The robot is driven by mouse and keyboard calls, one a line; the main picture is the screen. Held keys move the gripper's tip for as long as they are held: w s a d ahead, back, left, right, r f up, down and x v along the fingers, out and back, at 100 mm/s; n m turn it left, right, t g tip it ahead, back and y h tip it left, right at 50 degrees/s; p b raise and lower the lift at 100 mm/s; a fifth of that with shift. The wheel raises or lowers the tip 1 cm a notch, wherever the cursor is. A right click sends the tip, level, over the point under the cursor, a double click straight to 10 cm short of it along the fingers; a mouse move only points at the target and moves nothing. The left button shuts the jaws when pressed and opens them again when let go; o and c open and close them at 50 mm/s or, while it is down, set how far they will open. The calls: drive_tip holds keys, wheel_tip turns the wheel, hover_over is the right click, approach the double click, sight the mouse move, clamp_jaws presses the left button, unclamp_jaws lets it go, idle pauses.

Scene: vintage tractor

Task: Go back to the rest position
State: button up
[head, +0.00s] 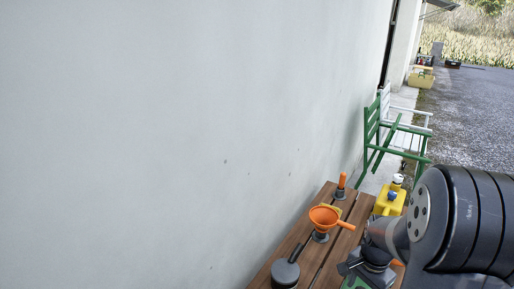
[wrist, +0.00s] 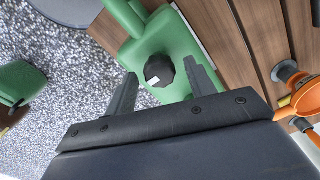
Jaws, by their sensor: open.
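My gripper (wrist: 158,92) is open in the wrist view, with its two dark fingers spread apart. A green canister (wrist: 170,48) with a black cap (wrist: 159,70) lies beyond the fingers, and the cap shows between them. I cannot tell whether the fingers touch the canister. In the head view my gripper (head: 366,268) is partly hidden by my own arm, low at the right over the wooden table (head: 318,252). Only a small part of the green canister (head: 355,284) shows there, below the gripper.
On the table stand an orange funnel (head: 324,216), an orange-handled tool (head: 341,184), a dark grey can (head: 285,272) and a yellow canister (head: 390,200). A pale wall (head: 180,130) borders the left. Green (head: 372,135) and white chairs (head: 408,125) stand behind. Gravel (head: 470,115) lies open at right.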

drive_tip(key=n, duration=0.4)
drive_tip(key=shift+n+b, duration=0.3)
drive_tip(key=shift+r, duration=1.4)
